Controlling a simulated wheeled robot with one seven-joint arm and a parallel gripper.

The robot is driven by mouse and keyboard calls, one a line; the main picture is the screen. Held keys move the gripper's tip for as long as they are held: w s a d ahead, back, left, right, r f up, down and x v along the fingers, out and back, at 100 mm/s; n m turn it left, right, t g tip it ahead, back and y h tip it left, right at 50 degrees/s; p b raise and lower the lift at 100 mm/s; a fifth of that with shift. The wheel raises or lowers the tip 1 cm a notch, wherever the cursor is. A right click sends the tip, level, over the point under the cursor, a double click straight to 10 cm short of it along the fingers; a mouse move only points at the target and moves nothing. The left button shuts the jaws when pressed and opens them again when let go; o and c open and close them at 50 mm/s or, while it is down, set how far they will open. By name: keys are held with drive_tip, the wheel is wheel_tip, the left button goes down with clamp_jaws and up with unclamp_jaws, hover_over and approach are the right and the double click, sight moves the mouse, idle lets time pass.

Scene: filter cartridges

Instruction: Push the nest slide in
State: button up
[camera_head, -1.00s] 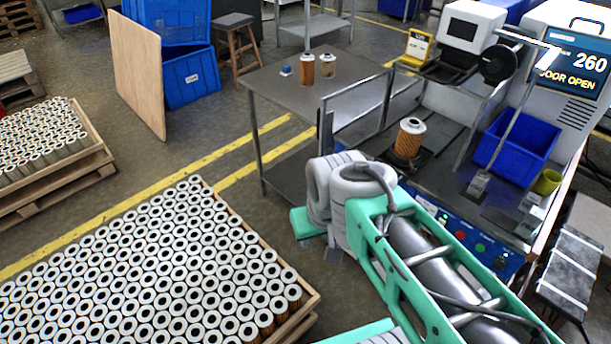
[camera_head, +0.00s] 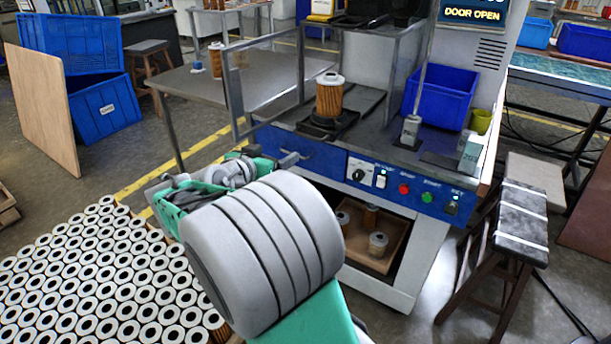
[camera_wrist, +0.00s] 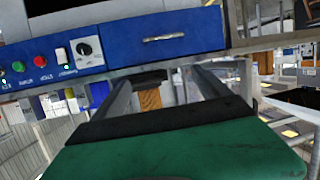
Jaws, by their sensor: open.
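The nest slide (camera_head: 322,125) is a dark plate on the machine's worktop, inside an open guard frame. An orange filter cartridge (camera_head: 329,97) with a white top stands upright on its round nest. My gripper (camera_head: 290,160) is low in front of the machine's blue front panel, at its left end, below the slide. In the wrist view my gripper (camera_wrist: 155,80) is open, its two fingers apart with nothing between them. A silver bar handle (camera_wrist: 165,38) on the blue panel shows beyond the fingertips, apart from them. The slide is out of the wrist view.
A blue bin (camera_head: 440,95) and an olive cup (camera_head: 481,121) stand on the worktop's right. The display reads DOOR OPEN. A tray (camera_head: 375,240) with cartridges is under the worktop. A steel table (camera_head: 200,90) stands left; many cartridges (camera_head: 90,270) fill the lower left.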

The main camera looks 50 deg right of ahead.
sight(306, 137)
drive_tip(key=shift+o, duration=1.2)
drive_tip(key=d+h, duration=0.1)
drive_tip(key=s+d+m+g+h+b, duration=0.1)
drive_tip(key=d, duration=0.1)
drive_tip(key=s+d+m+h+b, duration=0.1)
drive_tip(key=shift+s+d+g+h, duration=0.15)
drive_tip(key=shift+d+g+h, duration=0.15)
drive_tip(key=shift+h, duration=0.1)
drive_tip(key=d, duration=0.5)
drive_tip(key=d+b, duration=0.1)
drive_tip(key=d, duration=0.1)
drive_tip(key=shift+w+d+r, duration=0.15)
drive_tip(key=shift+w+d, duration=0.1)
drive_tip(key=shift+w, duration=0.05)
